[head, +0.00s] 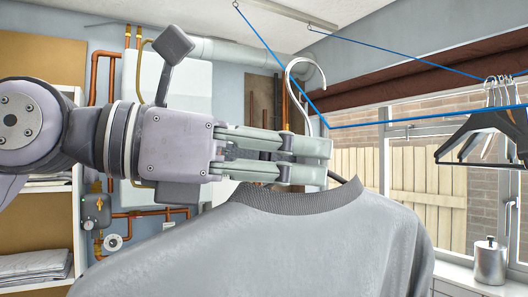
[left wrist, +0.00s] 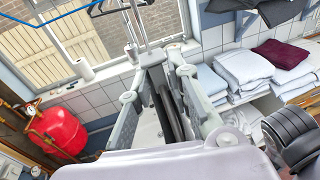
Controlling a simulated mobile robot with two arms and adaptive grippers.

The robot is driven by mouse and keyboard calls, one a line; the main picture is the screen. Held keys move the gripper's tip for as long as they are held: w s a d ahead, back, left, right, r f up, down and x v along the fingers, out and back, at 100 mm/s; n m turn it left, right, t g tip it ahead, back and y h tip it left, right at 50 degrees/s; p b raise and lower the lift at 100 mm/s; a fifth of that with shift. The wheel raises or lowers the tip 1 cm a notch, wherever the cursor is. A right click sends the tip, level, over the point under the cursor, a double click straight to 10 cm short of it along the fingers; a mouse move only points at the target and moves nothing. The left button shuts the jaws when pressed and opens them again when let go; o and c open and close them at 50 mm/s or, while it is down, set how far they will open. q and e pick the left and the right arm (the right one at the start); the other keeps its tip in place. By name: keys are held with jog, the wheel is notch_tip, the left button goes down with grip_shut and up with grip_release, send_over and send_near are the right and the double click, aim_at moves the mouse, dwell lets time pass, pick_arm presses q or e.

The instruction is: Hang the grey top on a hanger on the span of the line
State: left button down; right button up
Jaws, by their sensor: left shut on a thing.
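My left gripper (head: 318,160) comes in from the left and is shut on the hanger just below its hook. The hanger's pale metal hook (head: 319,72) rises above the fingers and curves over at the top. The grey top (head: 300,250) hangs on the hanger below my gripper, its dark ribbed collar around the hanger's neck. The hanger's dark body shows between the fingers in the left wrist view. The blue line (head: 420,118) crosses behind or beside the hook; I cannot tell whether they touch. My right gripper is in neither view.
Several hangers (head: 475,128) hang on the line at the right, near the window. A grey bottle (head: 490,262) stands on the sill. Pipes and shelves (head: 40,225) are at the left. The left wrist view shows folded laundry (left wrist: 240,68) and a red tank (left wrist: 62,130).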

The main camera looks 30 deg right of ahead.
aim_at(355, 170)
pick_arm(q)
jog(key=x, duration=0.2)
jog(key=p+x, duration=0.1)
jog(key=x, duration=0.1)
jog(key=w+r+x, duration=0.1)
jog(key=x, duration=0.2)
jog(key=shift+w+d+p, duration=0.1)
jog(key=shift+p, duration=0.25)
jog(key=shift+x, duration=0.9)
jog(key=shift+w, duration=0.25)
